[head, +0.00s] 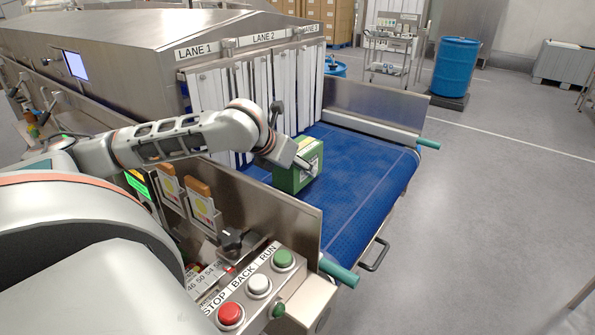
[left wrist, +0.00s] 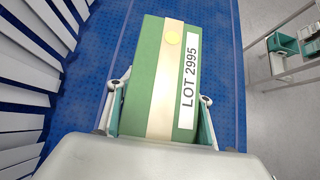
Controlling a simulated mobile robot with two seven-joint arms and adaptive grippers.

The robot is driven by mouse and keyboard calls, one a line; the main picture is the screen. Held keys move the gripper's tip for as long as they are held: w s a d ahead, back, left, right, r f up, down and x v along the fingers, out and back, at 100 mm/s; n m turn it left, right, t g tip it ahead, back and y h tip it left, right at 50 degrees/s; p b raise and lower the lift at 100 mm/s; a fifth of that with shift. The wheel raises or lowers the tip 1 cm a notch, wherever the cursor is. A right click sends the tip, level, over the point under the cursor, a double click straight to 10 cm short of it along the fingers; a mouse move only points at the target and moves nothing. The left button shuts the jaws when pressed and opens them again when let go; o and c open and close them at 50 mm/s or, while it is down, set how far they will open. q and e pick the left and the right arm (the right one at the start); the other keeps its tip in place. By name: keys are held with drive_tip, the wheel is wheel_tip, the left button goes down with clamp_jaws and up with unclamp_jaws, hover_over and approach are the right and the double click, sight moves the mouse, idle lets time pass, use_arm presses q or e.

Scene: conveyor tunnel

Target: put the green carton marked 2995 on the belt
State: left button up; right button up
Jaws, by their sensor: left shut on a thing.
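The green carton (head: 287,179) has a pale tape band and a white label. In the left wrist view the carton (left wrist: 148,70) reads LOT 2995. My left gripper (head: 304,165) is shut on the carton, with one finger on each side of it in the left wrist view (left wrist: 160,112). The carton is upright at the near side of the blue belt (head: 365,170), in front of the strip curtain. I cannot tell whether its underside touches the belt. My right gripper is not in view.
White curtain strips (head: 306,85) hang at the tunnel mouth under the lane signs. A steel side wall (head: 285,203) edges the belt's near side. A panel with STOP, BACK and RUN buttons (head: 258,285) is in front. The belt right of the carton is bare.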

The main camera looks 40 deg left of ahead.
use_arm(q)
drive_tip(key=shift+f, duration=0.85)
drive_tip(key=o, duration=1.7)
drive_tip(key=shift+f, duration=0.15)
drive_tip(key=shift+b+v, duration=0.4)
drive_tip(key=shift+v, duration=5.7)
drive_tip(key=shift+w, duration=0.1)
